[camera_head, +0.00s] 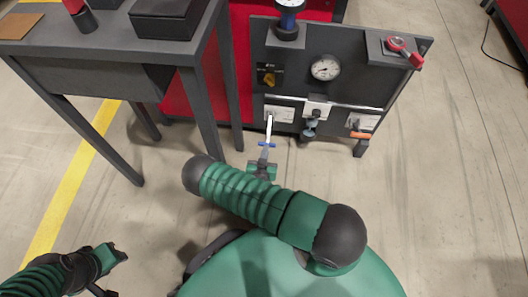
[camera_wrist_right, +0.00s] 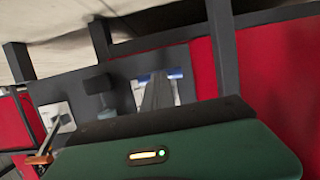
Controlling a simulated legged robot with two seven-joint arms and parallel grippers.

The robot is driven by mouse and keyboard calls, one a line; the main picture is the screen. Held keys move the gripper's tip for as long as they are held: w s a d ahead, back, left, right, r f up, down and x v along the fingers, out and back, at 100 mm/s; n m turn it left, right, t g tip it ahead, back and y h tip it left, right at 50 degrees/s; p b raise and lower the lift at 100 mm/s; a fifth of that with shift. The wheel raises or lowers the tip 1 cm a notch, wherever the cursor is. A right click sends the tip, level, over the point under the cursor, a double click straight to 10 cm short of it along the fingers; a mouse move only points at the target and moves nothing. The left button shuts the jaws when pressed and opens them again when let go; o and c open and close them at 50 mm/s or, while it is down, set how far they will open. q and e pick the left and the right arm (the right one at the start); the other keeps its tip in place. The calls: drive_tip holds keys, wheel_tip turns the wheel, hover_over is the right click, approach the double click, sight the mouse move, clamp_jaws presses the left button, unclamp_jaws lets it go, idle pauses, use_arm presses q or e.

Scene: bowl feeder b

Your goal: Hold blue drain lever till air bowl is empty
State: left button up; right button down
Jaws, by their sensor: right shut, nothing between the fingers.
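The grey panel (camera_head: 340,92) stands upright at the upper middle of the head view. A blue handle (camera_head: 266,145) crosses a pale lever that comes out from its lower left. My right gripper (camera_head: 264,157) is shut and empty at this handle. In the right wrist view, the blue handle (camera_wrist_right: 176,73) shows on both sides of my gripper's fingers (camera_wrist_right: 158,90); whether they touch cannot be told. A small blue-grey bowl-like part (camera_head: 310,125) hangs at the panel's lower middle; its contents cannot be read. My left gripper (camera_head: 115,254) is at the lower left, away from the panel; its jaws are unclear.

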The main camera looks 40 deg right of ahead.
use_arm(q)
drive_tip(key=shift+s+d, duration=0.1)
drive_tip(key=shift+d, duration=0.3)
use_arm(e)
drive_tip(key=shift+w+d+f, duration=0.25)
drive_tip(key=shift+w+f, duration=0.05)
drive_tip(key=shift+f, duration=0.2)
use_arm(q)
drive_tip(key=shift+a+f, duration=0.1)
drive_tip(key=shift+a, duration=0.05)
use_arm(e)
drive_tip(key=shift+a, duration=0.15)
drive_tip(key=shift+f, duration=0.15)
idle(1.1)
